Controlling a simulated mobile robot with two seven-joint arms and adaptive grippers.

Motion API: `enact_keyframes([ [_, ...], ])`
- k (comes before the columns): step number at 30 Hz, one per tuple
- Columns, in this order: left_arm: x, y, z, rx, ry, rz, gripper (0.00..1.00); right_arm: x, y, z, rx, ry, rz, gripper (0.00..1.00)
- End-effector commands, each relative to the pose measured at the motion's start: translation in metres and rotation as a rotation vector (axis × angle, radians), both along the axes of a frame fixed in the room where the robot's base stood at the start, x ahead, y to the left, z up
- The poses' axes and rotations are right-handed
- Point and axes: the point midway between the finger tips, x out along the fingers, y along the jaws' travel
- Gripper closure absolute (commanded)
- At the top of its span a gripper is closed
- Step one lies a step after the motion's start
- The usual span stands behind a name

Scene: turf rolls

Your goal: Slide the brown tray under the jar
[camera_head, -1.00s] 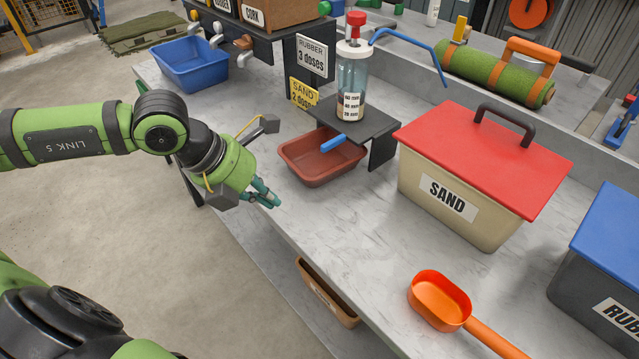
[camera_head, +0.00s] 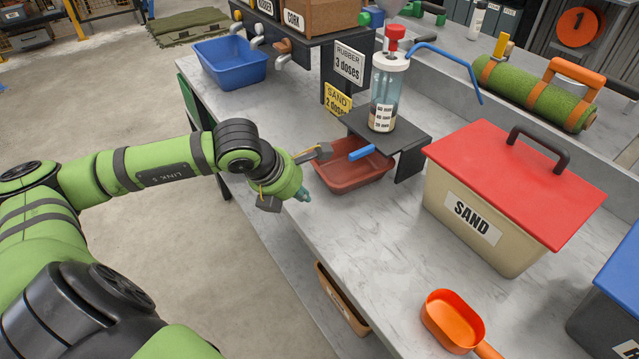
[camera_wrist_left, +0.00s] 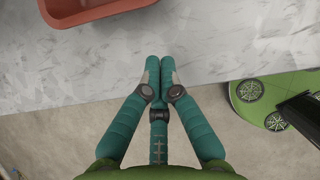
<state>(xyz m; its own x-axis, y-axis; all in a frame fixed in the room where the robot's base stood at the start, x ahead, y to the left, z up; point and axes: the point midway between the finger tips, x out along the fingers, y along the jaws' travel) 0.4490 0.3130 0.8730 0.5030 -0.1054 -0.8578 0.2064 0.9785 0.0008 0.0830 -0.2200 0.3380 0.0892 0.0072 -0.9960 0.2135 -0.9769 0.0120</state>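The brown tray (camera_head: 349,186) is a shallow reddish-brown box on the grey bench, near its front edge. The jar (camera_head: 385,92), clear with a white cap and red top, stands on a small dark stand (camera_head: 412,133). The tray lies in front of the stand, and its far edge is close to or just beneath the stand's front; the exact overlap is hard to tell. My left gripper (camera_head: 304,195) is left of the tray at the bench edge, apart from it. The left wrist view shows its fingers (camera_wrist_left: 159,78) together and empty, with the tray (camera_wrist_left: 88,13) at upper left. My right gripper is out of view.
A blue lever (camera_head: 361,152) sticks out over the tray. A red-lidded sand box (camera_head: 480,205) stands to the right, with an orange scoop (camera_head: 452,320) in front. A blue bin (camera_head: 230,62) sits at the far left end. Bare bench lies between tray and scoop.

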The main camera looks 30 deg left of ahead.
Motion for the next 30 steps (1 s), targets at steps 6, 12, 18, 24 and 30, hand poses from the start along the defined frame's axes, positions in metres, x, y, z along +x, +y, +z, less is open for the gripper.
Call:
enact_keyframes([
  [6,0.028,-0.007,-0.016,-0.007,-0.006,0.001,1.00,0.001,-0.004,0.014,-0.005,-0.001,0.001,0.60],
  [12,0.047,-0.010,-0.018,-0.003,-0.002,0.002,1.00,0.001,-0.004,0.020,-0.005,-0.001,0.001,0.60],
  [18,0.051,-0.011,-0.020,0.000,0.000,0.000,1.00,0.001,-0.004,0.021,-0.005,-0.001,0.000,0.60],
  [24,0.051,-0.011,-0.020,0.000,-0.001,0.000,1.00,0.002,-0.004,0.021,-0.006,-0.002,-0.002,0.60],
  [30,0.065,-0.013,-0.023,-0.004,-0.005,0.003,1.00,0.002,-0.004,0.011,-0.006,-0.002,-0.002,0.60],
])
